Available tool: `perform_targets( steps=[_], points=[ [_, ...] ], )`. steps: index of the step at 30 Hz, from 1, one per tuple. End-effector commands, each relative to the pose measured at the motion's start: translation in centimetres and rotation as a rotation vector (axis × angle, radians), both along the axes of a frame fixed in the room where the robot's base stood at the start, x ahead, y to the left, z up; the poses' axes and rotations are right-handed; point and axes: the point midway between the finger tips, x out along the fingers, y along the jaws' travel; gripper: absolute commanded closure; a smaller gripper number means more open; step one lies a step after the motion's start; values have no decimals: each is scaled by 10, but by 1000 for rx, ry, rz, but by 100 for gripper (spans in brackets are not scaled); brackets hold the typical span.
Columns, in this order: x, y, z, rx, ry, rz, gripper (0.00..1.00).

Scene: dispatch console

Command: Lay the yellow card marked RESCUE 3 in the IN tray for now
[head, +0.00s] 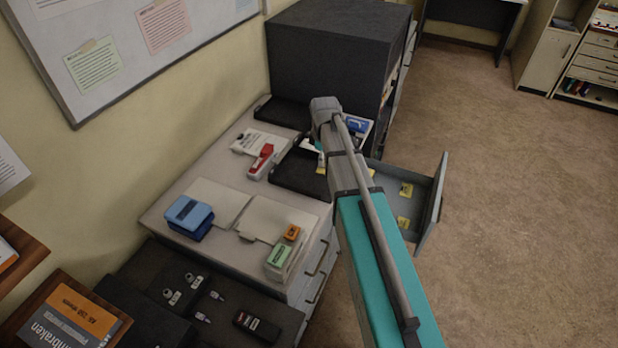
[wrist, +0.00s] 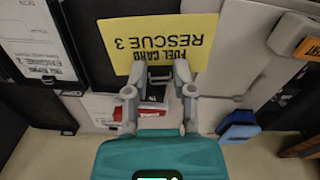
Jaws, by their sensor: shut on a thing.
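The yellow card (wrist: 195,40) reads FUEL CARD RESCUE 3, upside down in the wrist view. My gripper (wrist: 160,76) is shut on its near edge. The card is over a black tray (wrist: 92,60) and covers part of it; I cannot tell whether they touch. In the head view this black tray (head: 290,174) lies on the cabinet top beside the red stapler, and my arm hides most of the gripper and card. A second black tray (head: 283,113) lies farther back. No IN label is readable on either.
An open drawer (head: 432,205) holds several yellow cards (head: 406,189). A red stapler (head: 262,160), blue box (head: 189,215) and pale folders (head: 268,221) lie on the cabinet top. A tall dark cabinet (head: 325,60) stands behind. The floor at right is clear.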

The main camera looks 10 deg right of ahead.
Motion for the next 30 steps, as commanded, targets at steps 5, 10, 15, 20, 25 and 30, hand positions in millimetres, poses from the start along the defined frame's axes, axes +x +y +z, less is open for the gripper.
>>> perform_targets(
  steps=[5,10,15,20,25,30],
  points=[
    [-59,-11,-8,0,0,-82,88],
    [-87,-16,-11,1,0,-132,88],
    [-95,-18,-11,1,0,-152,88],
    [-95,-18,-11,1,0,-152,88],
    [-94,-17,-11,1,0,-151,88],
    [-84,-16,-16,1,0,-149,88]
  ],
)
